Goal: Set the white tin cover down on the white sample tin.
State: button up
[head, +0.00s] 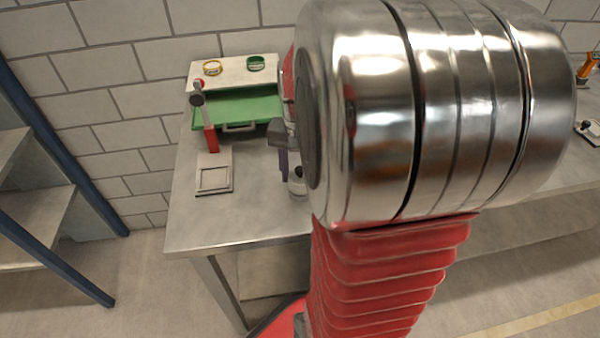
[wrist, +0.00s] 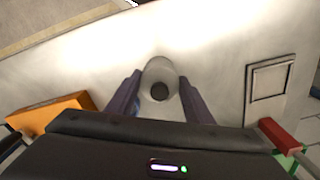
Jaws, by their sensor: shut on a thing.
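My gripper (head: 286,176) is low over the metal table, its purple fingers pointing down. In the wrist view the fingers (wrist: 160,88) stand on either side of the white tin cover (wrist: 158,104), which has a dark round knob (wrist: 158,91), and are shut on it. A pale rounded body, likely the white sample tin (wrist: 159,68), shows directly behind the knob. In the head view a small white cylinder (head: 297,187) with a dark top stands beside the fingers. I cannot tell tin from cover there, nor whether they touch.
A pale square frame (head: 214,179) lies left on the table (head: 190,225), also in the wrist view (wrist: 268,80). The table's front left is clear.

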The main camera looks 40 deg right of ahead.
jog(key=shift+f, duration=0.45)
dwell(1.0)
jog(key=o, duration=1.1)
jog(key=shift+o, duration=0.6)
jog(key=o, duration=0.4)
jog(key=shift+r, duration=4)
jog(key=shift+w, duration=0.1)
